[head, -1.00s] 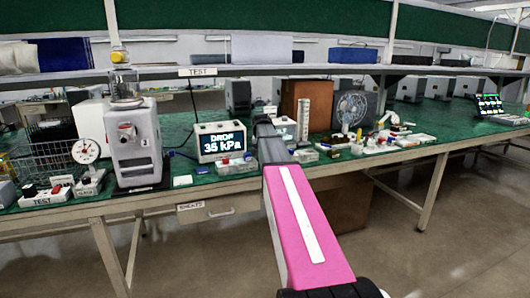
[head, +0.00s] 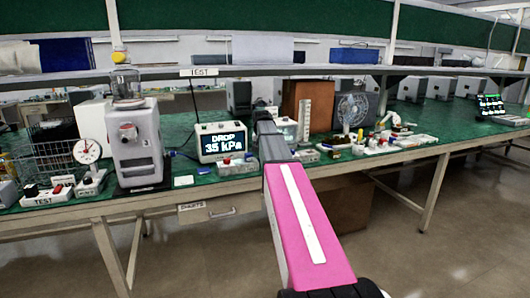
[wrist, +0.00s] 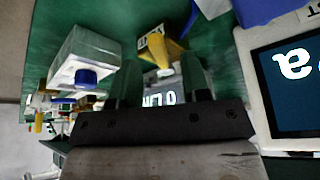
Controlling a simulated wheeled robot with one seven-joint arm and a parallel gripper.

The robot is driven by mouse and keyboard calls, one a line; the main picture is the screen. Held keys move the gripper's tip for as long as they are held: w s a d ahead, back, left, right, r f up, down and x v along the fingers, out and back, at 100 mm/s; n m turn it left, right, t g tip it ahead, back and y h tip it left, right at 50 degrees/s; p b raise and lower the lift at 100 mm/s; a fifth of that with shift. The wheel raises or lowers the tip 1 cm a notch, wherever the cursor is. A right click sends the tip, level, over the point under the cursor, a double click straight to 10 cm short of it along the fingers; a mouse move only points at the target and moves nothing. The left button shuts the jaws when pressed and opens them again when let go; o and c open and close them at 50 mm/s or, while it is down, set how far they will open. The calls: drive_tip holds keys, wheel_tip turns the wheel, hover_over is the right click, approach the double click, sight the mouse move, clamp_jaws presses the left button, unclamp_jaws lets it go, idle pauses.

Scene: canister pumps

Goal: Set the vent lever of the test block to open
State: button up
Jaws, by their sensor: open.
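A low white block marked TEST (head: 45,198) sits at the bench's front left, with dark and red parts on top; I cannot make out its lever's position. My gripper (wrist: 160,88) is open in the wrist view. A pale lettered surface (wrist: 160,98) shows between its fingers, with a yellow part (wrist: 165,50) beyond; I cannot tell what they belong to. A white box with a blue knob (wrist: 87,76) is left of the fingers. In the head view my arm hides the gripper.
A grey canister machine (head: 136,150) stands right of the gauge. A display reading DROP 35 kPa (head: 222,143) is left of my arm; a screen (wrist: 293,80) fills the wrist view's right edge. Small parts (head: 375,145) clutter the bench at right. A shelf (head: 290,71) runs above.

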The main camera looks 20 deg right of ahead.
drive_tip(key=v, duration=0.8)
drive_tip(key=shift+s+r, duration=0.15)
drive_tip(key=shift+r, duration=0.2)
drive_tip(key=shift+s, duration=0.1)
